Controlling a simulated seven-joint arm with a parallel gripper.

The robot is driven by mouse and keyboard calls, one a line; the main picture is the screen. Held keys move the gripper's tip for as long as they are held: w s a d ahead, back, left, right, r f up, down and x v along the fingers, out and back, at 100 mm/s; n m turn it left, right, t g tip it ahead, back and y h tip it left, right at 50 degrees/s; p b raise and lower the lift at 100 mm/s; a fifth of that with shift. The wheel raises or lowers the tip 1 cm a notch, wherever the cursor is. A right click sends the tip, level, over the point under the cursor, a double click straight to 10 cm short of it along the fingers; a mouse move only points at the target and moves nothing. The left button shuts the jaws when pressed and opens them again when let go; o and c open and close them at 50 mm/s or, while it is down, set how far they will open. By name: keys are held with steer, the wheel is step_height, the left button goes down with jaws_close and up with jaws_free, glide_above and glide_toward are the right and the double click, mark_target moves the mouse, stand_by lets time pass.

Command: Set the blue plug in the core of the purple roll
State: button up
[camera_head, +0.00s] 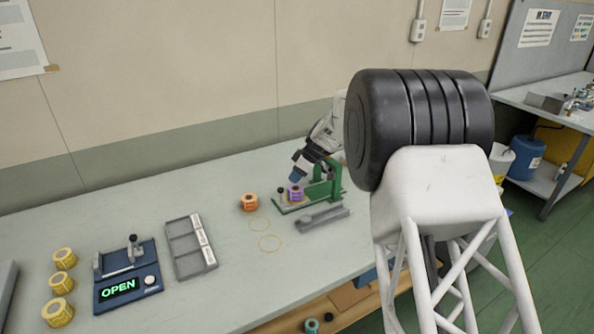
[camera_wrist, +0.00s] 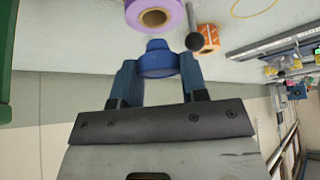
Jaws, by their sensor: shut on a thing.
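My gripper (camera_head: 299,172) is above the green stand at the back of the bench. In the wrist view its two blue fingers (camera_wrist: 158,72) are shut on the blue plug (camera_wrist: 158,56), a round, short piece held between the tips. The purple roll (camera_head: 296,193) sits at the green stand, just below my gripper. In the wrist view the purple roll (camera_wrist: 160,14) shows its cardboard-coloured core, partly cut off by the frame edge. The plug appears apart from the roll and outside its core. In the head view I cannot make out the plug from the fingers.
The green stand (camera_head: 323,190) has a dark ball-ended lever (camera_wrist: 195,42) close beside the roll. An orange roll (camera_head: 249,202) stands to the left. A grey tray (camera_head: 185,248), a device reading OPEN (camera_head: 128,276) and yellow rolls (camera_head: 64,259) are farther left.

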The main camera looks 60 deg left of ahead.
steer(key=shift+f, duration=0.4)
steer(key=shift+f, duration=1.2)
stand_by(2.6)
steer(key=o, duration=1.3)
steer(key=shift+r, duration=0.15)
steer(key=shift+r, duration=3.6)
